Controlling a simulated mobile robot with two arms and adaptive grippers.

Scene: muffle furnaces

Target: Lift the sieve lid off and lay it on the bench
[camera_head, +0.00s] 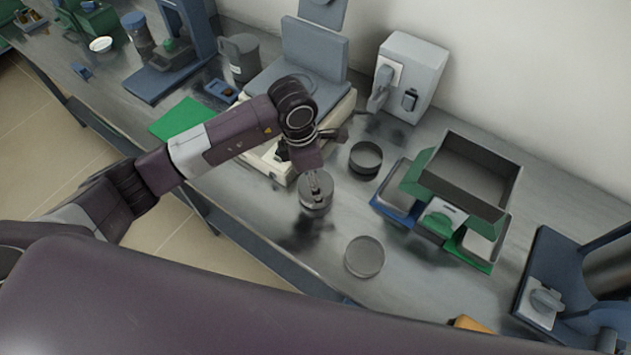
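My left arm reaches in from the left, and my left gripper (318,186) points down at a small round grey metal vessel (314,207), which looks like the sieve with its lid. The fingertips are at the top of it. The gripper hides part of the top, so I cannot tell whether the fingers are closed on a lid knob. A shallow round grey piece (364,257) lies on the bench (420,283) to the lower right. A dark, open round pan (366,160) stands to the upper right. My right gripper is not in view.
A balance-like instrument (268,165) stands behind my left gripper. A grey open-topped box (465,180) on green and blue supports stands at the right. A white wall-side unit (415,65) is at the back. Bare bench lies around the shallow round piece.

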